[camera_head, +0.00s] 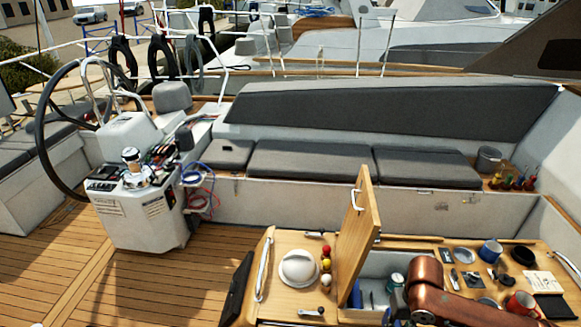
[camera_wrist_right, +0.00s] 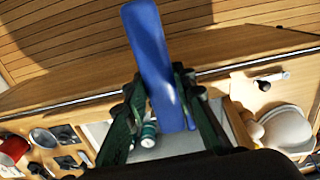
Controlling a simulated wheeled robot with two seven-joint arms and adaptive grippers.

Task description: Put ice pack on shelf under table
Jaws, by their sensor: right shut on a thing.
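The blue ice pack (camera_wrist_right: 150,60) is between the fingers of my right gripper (camera_wrist_right: 165,95) in the right wrist view. It is long and flat, and reaches beyond the fingertips toward the table's edge and the deck. In the head view my copper-coloured right arm covers most of the gripper. A small blue patch (camera_head: 355,293) shows beside the raised lid; I cannot tell if it is the ice pack. The wooden table (camera_head: 283,243) has an open compartment (camera_head: 385,262) under the gripper. The shelf under the table is hidden. My left gripper is not in view.
The wooden lid (camera_head: 358,225) stands upright, left of the compartment. A green-topped can (camera_head: 396,281) is inside. A white domed item (camera_head: 298,268) sits left; a blue mug (camera_head: 490,250) and red mug (camera_head: 519,304) sit right. The deck (camera_head: 150,280) at left is clear.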

